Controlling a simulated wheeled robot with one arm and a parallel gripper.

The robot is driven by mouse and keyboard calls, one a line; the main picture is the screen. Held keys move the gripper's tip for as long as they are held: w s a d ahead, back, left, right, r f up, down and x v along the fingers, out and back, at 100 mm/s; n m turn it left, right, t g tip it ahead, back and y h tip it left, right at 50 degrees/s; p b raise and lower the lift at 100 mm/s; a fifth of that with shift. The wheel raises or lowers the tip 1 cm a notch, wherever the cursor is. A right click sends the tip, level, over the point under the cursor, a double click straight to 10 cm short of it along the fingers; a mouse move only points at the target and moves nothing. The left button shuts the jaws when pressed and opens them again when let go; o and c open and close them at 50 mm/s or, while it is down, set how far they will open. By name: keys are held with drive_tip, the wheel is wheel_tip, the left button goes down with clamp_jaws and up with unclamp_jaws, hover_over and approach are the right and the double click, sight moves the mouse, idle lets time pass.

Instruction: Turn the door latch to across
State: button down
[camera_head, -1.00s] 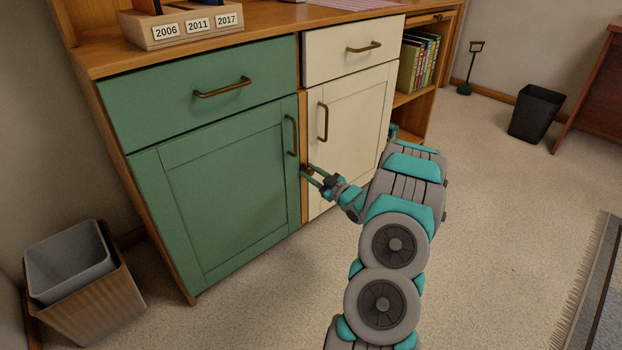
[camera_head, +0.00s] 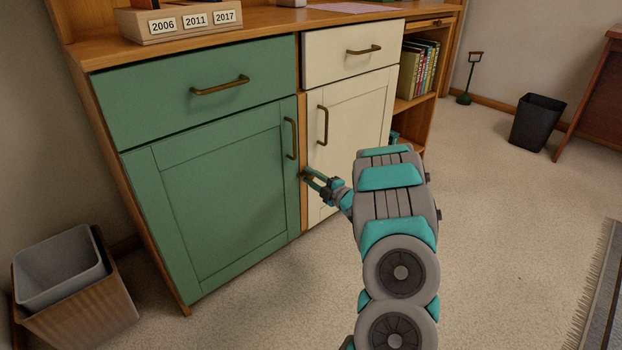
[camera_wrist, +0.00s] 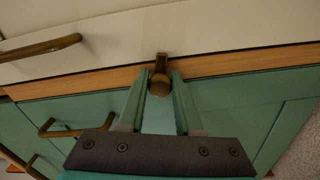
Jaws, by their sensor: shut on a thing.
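The small brass door latch (camera_wrist: 160,84) sits on the wood strip between the green door (camera_head: 222,190) and the cream door (camera_head: 350,125). In the wrist view, its round knob lies between my fingers, and its short bar points up, crossing the strip toward the cream door. My gripper (camera_head: 309,177) is shut on the latch; in the wrist view its two green fingers (camera_wrist: 161,83) flank the knob. In the head view the fingers and latch are small, so the latch's angle is hard to read there.
Brass handles stand out on the green door (camera_head: 290,138) and cream door (camera_head: 322,125), close above my gripper in the head view. A waste bin (camera_head: 75,300) stands at lower left and a black bin (camera_head: 537,122) at right. Carpet (camera_head: 500,220) right of my arm is clear.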

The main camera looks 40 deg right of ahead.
drive_tip(key=shift+n, duration=1.2)
drive_tip(key=shift+a+n, duration=0.1)
drive_tip(key=shift+n, duration=0.2)
drive_tip(key=c, duration=0.6)
unclamp_jaws()
drive_tip(key=s, duration=0.7)
drive_tip(key=shift+s+d+p, duration=0.35)
drive_tip(key=shift+s, duration=0.05)
